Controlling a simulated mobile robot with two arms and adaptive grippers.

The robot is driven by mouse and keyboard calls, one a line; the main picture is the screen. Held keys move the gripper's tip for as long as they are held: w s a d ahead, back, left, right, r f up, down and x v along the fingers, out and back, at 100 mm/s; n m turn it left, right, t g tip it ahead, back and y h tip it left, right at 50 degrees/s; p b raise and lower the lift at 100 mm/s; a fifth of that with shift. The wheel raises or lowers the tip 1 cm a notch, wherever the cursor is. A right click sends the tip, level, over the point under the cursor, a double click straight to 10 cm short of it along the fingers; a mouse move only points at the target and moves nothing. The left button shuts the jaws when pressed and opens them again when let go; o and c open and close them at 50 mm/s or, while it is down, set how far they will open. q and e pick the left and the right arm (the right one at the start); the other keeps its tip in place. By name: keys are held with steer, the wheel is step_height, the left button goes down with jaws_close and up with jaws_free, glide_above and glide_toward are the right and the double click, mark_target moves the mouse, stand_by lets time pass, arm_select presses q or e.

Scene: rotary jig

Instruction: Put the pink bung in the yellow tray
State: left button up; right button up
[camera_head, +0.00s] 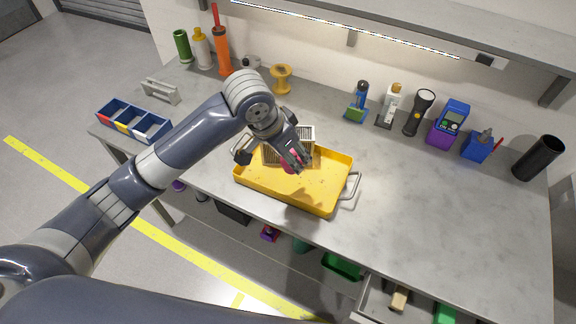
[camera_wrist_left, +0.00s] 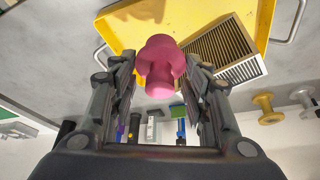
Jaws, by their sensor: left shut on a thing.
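The pink bung (camera_head: 287,161) is between the fingers of my left gripper (camera_head: 297,160), partly hidden by them in the head view. In the left wrist view the bung (camera_wrist_left: 160,66) shows clearly, with a wide flange and narrower ends, held between the two fingers (camera_wrist_left: 158,75). My left gripper is shut on it, over the yellow tray (camera_head: 318,198). The tray lies on the grey bench with a metal handle at each end; its wall also shows in the left wrist view (camera_wrist_left: 112,35). My right gripper is not in view.
A slatted filter panel (camera_head: 306,133) is at the tray's back; it also shows in the left wrist view (camera_wrist_left: 222,50). A yellow spool (camera_head: 281,78) stands behind it. A blue divided bin (camera_head: 133,121) is at left. Bottles and tools line the back. The bench right of the tray is clear.

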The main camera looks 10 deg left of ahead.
arm_select(q)
steer(key=d+f+m+g+h+p, duration=0.1)
steer(key=d+f+m, duration=0.25)
steer(key=d, duration=0.35)
steer(key=shift+m, duration=0.35)
steer(key=f+p, duration=0.1)
steer(key=f, duration=0.4)
steer(key=w+f+p, duration=0.1)
steer(key=f, duration=0.2)
steer(key=shift+f+p, duration=0.25)
steer(key=shift+p, duration=0.05)
steer(key=shift+f, duration=0.4)
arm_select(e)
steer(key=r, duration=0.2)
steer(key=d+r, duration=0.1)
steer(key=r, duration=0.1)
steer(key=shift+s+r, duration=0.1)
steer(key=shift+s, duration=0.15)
arm_select(q)
steer(key=shift+f, duration=0.1)
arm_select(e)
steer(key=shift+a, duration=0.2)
arm_select(q)
steer(key=o, duration=1.1)
steer(key=shift+c, duration=0.2)
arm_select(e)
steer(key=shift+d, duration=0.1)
